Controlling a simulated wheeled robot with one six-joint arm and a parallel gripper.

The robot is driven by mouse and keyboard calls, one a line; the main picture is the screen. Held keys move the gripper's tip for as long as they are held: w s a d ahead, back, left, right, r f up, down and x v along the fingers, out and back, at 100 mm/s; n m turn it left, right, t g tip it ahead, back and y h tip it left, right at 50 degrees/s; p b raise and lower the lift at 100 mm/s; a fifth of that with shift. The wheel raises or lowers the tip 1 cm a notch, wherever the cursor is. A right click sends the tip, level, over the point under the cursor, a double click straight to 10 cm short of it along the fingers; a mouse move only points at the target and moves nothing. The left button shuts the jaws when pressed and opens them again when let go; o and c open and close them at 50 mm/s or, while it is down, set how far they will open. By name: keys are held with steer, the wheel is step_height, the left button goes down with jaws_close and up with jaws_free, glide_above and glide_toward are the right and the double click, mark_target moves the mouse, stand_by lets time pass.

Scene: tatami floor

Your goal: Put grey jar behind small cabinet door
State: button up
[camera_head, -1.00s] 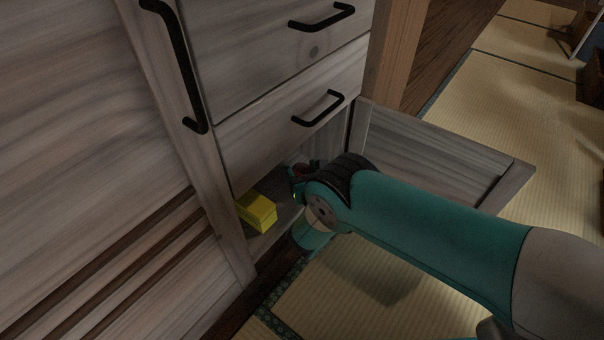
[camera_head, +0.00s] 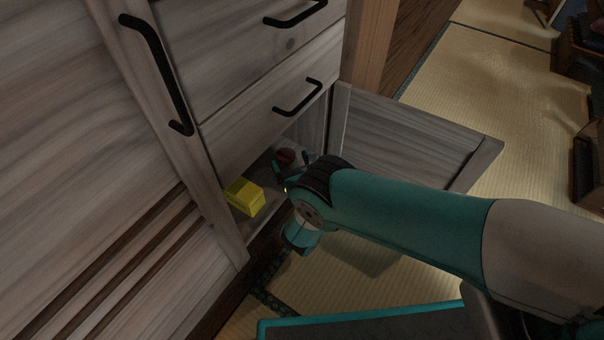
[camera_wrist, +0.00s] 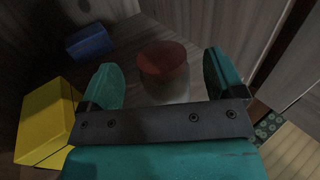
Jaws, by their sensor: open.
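The small cabinet door (camera_head: 410,140) stands open, swung out to the right of the low compartment. A jar with a dark red lid (camera_head: 286,156) stands inside the compartment. In the wrist view the jar (camera_wrist: 164,72) is upright, with its red lid on top and a pale grey body partly hidden by my gripper. My gripper (camera_wrist: 162,78) is open, with its teal fingers to either side of the jar in that view. I cannot tell whether they touch it. In the head view my gripper (camera_head: 290,172) is at the compartment opening, partly hidden by my wrist.
A yellow box (camera_head: 243,196) sits at the compartment's left front; it also shows in the wrist view (camera_wrist: 46,122). A blue block (camera_wrist: 89,43) lies deeper inside. Drawers with black handles (camera_head: 297,97) are above. Tatami floor (camera_head: 490,75) lies open to the right.

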steer(key=p+v, duration=0.8)
steer(key=p, duration=0.2)
steer(key=shift+s, duration=0.25)
steer(key=shift+s+d, duration=0.1)
